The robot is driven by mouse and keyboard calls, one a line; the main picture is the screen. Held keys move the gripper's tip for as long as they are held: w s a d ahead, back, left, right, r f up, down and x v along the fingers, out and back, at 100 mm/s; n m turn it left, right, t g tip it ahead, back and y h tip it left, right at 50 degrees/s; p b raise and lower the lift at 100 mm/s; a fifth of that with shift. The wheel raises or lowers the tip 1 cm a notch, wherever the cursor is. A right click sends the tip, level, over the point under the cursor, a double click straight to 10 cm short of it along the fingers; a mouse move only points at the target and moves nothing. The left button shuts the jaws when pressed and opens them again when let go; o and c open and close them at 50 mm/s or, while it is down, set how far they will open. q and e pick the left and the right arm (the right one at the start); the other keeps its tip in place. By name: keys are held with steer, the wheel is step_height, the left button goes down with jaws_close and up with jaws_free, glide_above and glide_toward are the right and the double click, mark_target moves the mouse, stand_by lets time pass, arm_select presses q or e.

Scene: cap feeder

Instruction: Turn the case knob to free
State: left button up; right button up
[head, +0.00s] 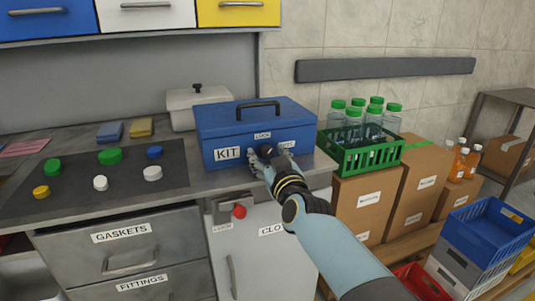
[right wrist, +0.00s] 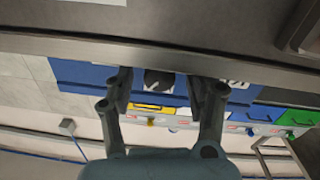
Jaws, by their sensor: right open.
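The blue case (head: 215,125), marked KIT, stands on the counter with its black handle on top. Its dark round knob (head: 267,149) is on the front face, below a LOCK label; a second label to the right is partly hidden. My right gripper (head: 262,160) is at the knob. In the right wrist view, the fingers of my right gripper (right wrist: 162,88) are open, one on each side of the black knob (right wrist: 158,80). I cannot tell whether they touch it, nor clearly which way the knob points. My left gripper is not in view.
A red knob (head: 239,211) sits on the cabinet below, beside its own LOCK label. Colored caps (head: 110,156) lie on the dark mat at left. A green crate (head: 360,155) of bottles stands on cardboard boxes (head: 365,205) at right. The counter edge is just below the case.

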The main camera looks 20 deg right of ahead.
steer(key=shift+c, duration=3.3)
jaws_close()
steer(key=shift+m, duration=1.5)
steer(key=m, duration=0.3)
steer(key=shift+m, duration=0.3)
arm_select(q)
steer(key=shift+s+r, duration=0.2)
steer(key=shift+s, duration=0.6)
arm_select(e)
steer(key=shift+m+y, duration=0.4)
steer(key=shift+m, duration=1.6)
